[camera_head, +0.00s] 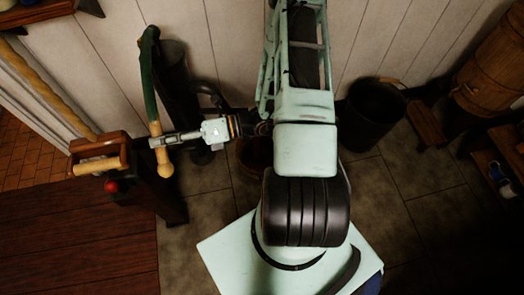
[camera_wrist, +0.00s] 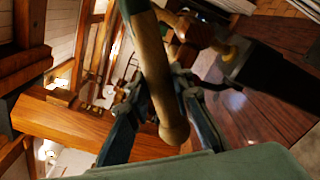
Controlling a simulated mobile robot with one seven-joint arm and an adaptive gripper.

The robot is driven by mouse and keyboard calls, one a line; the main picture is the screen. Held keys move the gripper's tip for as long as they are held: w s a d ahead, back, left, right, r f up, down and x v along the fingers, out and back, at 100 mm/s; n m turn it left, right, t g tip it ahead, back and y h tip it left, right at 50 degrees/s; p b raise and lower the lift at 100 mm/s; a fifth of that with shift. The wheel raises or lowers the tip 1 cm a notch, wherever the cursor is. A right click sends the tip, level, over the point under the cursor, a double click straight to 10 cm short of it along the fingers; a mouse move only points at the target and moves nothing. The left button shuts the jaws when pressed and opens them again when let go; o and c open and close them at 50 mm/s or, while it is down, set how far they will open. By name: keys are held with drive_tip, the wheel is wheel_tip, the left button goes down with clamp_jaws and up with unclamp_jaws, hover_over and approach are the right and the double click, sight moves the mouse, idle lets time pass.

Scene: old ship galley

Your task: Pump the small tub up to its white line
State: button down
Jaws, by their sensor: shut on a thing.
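The pump handle (camera_head: 151,95) is a long lever, dark green above with a pale wooden grip below, hanging in front of a dark pump body (camera_head: 178,85) by the wall. My gripper (camera_head: 160,141) is shut on the wooden grip. In the wrist view the grip (camera_wrist: 152,70) passes between the two fingers of my gripper (camera_wrist: 158,92), its rounded end sticking out past them. A small brown tub (camera_head: 254,158) stands on the floor, right of the pump and mostly hidden by my arm. I cannot see its white line or water level.
A dark post with a wooden-gripped handle (camera_head: 97,166) and red knob (camera_head: 111,187) stands close left of my gripper. A black bucket (camera_head: 372,118) and a wooden barrel (camera_head: 491,68) stand at right.

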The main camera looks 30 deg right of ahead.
wheel_tip(320, 180, up, 9)
drive_tip(key=m+p, duration=0.3)
drive_tip(key=p, duration=0.4)
drive_tip(key=shift+s+a+f+p, duration=0.1)
drive_tip(key=shift+s+p, duration=0.05)
drive_tip(key=shift+p, duration=0.2)
drive_tip(key=shift+f, duration=0.1)
